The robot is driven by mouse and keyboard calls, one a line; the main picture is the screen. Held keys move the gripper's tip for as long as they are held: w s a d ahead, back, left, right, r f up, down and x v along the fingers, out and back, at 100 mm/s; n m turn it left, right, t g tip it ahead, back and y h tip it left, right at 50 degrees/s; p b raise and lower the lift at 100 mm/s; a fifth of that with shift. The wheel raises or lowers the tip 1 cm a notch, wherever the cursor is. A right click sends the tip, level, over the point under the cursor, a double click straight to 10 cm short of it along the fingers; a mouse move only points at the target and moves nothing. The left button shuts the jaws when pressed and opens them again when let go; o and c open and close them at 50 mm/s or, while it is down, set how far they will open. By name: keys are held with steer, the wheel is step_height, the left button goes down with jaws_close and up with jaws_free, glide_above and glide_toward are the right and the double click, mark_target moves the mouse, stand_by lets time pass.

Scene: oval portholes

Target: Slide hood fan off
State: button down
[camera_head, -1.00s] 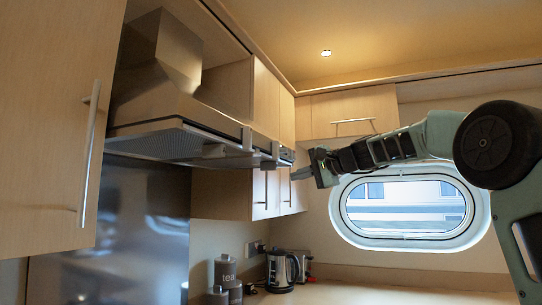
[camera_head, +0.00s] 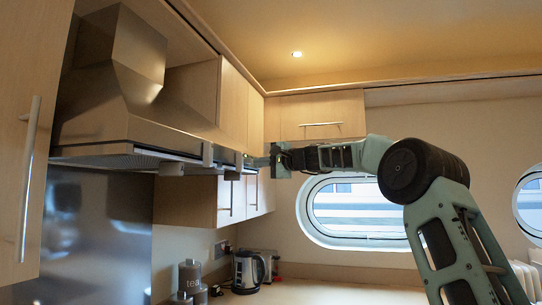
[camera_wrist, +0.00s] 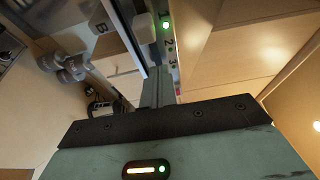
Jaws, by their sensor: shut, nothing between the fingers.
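The metal range hood (camera_head: 130,112) is at the left in the head view, with its chimney above and a long thin front edge running back to the right. The fan slider is not clear.
Wall cabinets (camera_head: 235,105) stand behind and beside the hood. A cabinet door with a long handle (camera_head: 30,170) is at the near left. Below are a kettle (camera_head: 247,270) and canisters (camera_head: 190,276) on the counter. An oval porthole (camera_head: 355,208) is behind my arm.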

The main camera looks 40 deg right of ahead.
mark_target(247, 161)
steer(key=shift+s+a, duration=1.15)
steer(key=shift+a, duration=0.1)
steer(key=s+a+b, duration=0.2)
steer(key=b, duration=0.1)
steer(key=shift+a+f, duration=0.15)
steer(key=shift+a, duration=0.2)
steer(key=shift+s+a+r, duration=0.15)
steer(key=shift+a+r, duration=0.05)
